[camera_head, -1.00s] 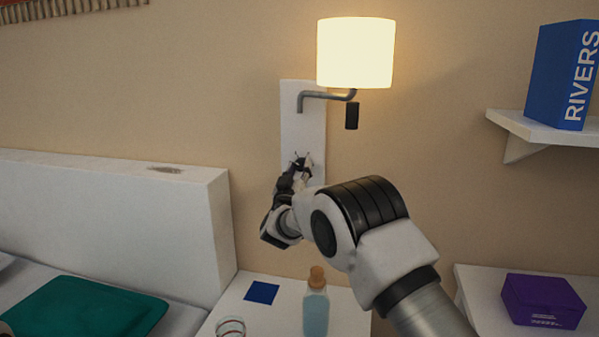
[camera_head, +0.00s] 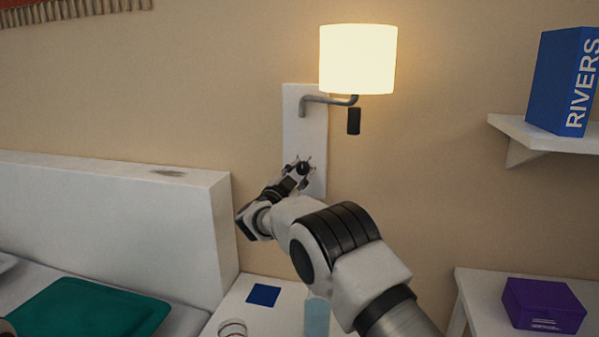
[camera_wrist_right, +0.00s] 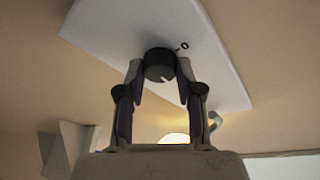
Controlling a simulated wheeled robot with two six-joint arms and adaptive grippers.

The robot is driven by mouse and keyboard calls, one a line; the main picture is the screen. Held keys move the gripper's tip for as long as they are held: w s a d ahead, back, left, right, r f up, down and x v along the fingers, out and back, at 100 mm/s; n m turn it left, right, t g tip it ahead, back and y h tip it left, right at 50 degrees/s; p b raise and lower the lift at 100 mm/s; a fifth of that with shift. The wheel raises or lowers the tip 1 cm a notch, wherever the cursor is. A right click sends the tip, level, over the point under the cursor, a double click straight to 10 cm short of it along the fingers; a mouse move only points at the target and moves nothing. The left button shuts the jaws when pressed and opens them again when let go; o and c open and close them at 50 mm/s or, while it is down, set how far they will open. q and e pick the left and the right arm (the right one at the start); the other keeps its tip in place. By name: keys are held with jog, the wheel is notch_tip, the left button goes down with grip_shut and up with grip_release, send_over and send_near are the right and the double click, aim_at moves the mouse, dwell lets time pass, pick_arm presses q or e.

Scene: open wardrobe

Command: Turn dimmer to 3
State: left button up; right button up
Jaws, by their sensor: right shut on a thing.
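The dimmer knob (camera_head: 303,168) is a small dark round knob low on the white wall plate (camera_head: 304,120). In the right wrist view the knob (camera_wrist_right: 159,66) sits between my fingertips, and a "0" mark shows on the plate just right of it. A pale pointer line shows on the knob's lower right. My right gripper (camera_head: 301,172) is shut on the knob, with a finger on each side; it also shows in the right wrist view (camera_wrist_right: 159,72). Other scale marks are hidden or not readable.
A lit lamp (camera_head: 357,58) with a bent arm and dark hanging piece (camera_head: 353,121) is above. Below is a white nightstand (camera_head: 245,300) with a blue square (camera_head: 263,295) and a bottle (camera_head: 316,318). A headboard (camera_head: 110,215) stands left, a shelf (camera_head: 545,135) right.

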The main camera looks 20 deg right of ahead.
jog(key=m+g, duration=0.1)
jog(key=m, duration=0.2)
jog(key=m+g+p, duration=0.1)
jog(key=m, duration=0.2)
jog(key=shift+r, duration=0.2)
jog(key=m+g+y+p, duration=0.1)
jog(key=m, duration=0.2)
jog(key=shift+m, duration=0.4)
jog(key=m+y, duration=0.1)
jog(key=m, duration=0.2)
jog(key=shift+g, duration=0.3)
jog(key=m+y+b, duration=0.1)
jog(key=m, duration=0.2)
jog(key=shift+m+y, duration=0.3)
jog(key=shift+s, duration=0.1)
jog(key=o, duration=1.2)
jog(key=shift+d, duration=0.1)
jog(key=shift+c, duration=0.2)
jog(key=shift+r, duration=0.1)
